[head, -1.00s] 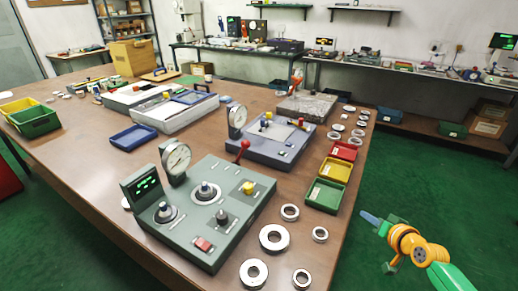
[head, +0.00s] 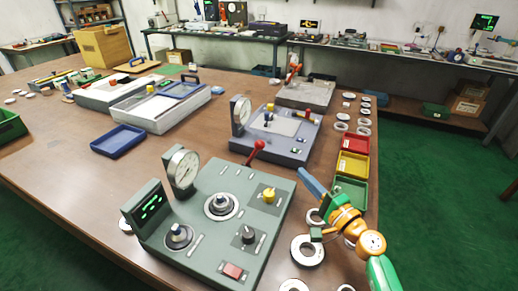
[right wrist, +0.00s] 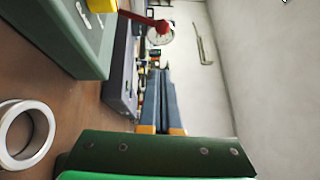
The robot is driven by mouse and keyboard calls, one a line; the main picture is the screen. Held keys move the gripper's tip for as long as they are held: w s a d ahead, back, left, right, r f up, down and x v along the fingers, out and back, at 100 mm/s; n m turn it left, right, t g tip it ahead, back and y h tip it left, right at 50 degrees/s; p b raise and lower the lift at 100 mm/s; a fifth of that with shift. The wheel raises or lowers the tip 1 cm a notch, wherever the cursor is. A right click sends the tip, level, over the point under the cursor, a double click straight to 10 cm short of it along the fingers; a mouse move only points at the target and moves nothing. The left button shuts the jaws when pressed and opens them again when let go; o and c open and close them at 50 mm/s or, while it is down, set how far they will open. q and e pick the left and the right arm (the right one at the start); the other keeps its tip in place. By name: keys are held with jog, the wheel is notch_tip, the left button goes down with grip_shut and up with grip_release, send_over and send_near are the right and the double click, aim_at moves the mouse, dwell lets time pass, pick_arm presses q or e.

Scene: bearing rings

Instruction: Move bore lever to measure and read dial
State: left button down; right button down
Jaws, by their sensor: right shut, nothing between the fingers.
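The grey-green gauge box (head: 205,222) sits at the near edge of the table. It carries a round dial (head: 183,168), a green digital display (head: 150,207), two round posts, a yellow knob (head: 269,194), a dark knob (head: 248,235) and a red switch (head: 232,271). A red-knobbed lever (head: 255,148) leans up from its back edge; it also shows in the right wrist view (right wrist: 160,26). The dial's needle reading is too small to tell. My right gripper (head: 304,175), blue-fingered, is shut and empty, right of the box and apart from the lever. My left gripper is not in view.
Metal rings (head: 307,250) lie right of the box, some partly behind my right arm. Red (head: 355,144), yellow (head: 352,164) and green (head: 350,192) trays line the right table edge. A second, blue-grey gauge box (head: 272,135) stands behind.

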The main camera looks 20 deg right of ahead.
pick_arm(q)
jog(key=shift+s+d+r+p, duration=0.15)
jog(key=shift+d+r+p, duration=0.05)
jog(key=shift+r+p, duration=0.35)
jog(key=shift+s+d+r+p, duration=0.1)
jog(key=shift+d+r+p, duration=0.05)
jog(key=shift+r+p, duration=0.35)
pick_arm(e)
jog(key=w+a+r, duration=0.1)
jog(key=w+a, duration=0.2)
jog(key=w, duration=0.8)
jog(key=shift+w+a, duration=0.2)
jog(key=shift+w, duration=0.2)
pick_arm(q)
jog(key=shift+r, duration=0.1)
pick_arm(e)
jog(key=shift+r, duration=0.1)
